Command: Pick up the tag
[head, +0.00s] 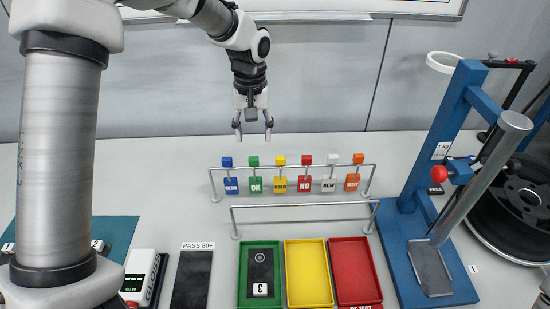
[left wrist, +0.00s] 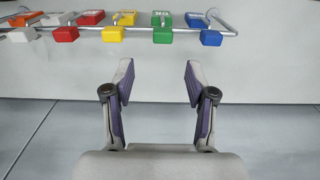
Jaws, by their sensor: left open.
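Several colored tags hang in a row on a silver rail (head: 300,168): blue (head: 231,185), green marked OK (head: 255,185), yellow (head: 280,184), red marked NO (head: 305,184), white marked NEW (head: 328,185) and orange (head: 352,183). Each has a small block of its color on top. My left gripper (head: 252,132) points down, open and empty, above and behind the rail near the green and yellow tags. My right gripper is not in view.
A second, empty rail (head: 300,205) stands in front. Green (head: 243,275), yellow (head: 307,275) and red (head: 355,275) trays lie nearer; the green holds a dark part marked 3. A blue stand (head: 440,155) and a dark wheel (head: 520,200) are at right.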

